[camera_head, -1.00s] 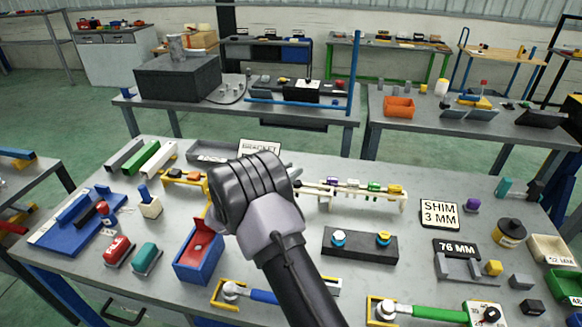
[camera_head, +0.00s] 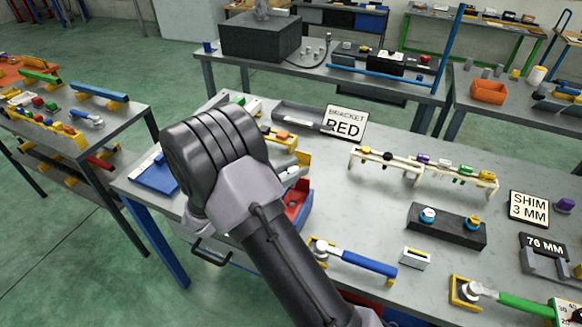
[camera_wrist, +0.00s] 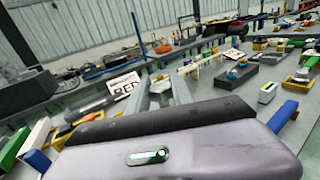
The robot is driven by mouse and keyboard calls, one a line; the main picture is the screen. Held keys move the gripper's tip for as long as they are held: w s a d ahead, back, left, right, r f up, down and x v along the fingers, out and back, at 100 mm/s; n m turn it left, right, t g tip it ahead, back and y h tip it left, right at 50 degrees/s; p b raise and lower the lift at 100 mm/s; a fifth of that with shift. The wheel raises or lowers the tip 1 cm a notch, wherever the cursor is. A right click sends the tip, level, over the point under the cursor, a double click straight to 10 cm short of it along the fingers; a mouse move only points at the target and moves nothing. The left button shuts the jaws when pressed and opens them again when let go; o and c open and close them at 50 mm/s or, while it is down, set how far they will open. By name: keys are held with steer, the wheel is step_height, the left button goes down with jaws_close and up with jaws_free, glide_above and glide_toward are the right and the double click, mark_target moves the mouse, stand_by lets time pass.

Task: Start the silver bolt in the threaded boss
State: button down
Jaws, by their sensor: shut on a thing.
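My gripper (camera_wrist: 163,92) shows in the wrist view with its two grey fingers reaching forward over the table. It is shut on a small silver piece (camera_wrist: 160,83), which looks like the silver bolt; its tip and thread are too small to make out. In the head view my arm hides most of the gripper, and only grey finger parts (camera_head: 291,172) show past the wrist. I cannot tell which thing is the threaded boss.
A sign reading "BRACKET RED" (camera_head: 344,123) stands by a grey tray (camera_head: 296,116) behind my gripper. A cream rack (camera_head: 420,174) with several coloured pieces stands right of it. Blue-handled (camera_head: 368,262) and green-handled (camera_head: 525,304) tools lie in front.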

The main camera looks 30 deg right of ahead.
mark_target(292, 187)
steer(key=shift+r, duration=0.15)
steer(key=shift+w+f+b, duration=0.1)
steer(key=shift+f+b, duration=1.15)
steer(key=shift+f, duration=2.2)
steer(key=shift+p, duration=0.75)
steer(key=shift+f+b, duration=1.25)
steer(key=shift+f, duration=0.75)
steer(key=shift+r, duration=0.1)
step_height(292, 187, up, 8)
steer(key=p, duration=0.7)
steer(key=shift+a, duration=0.1)
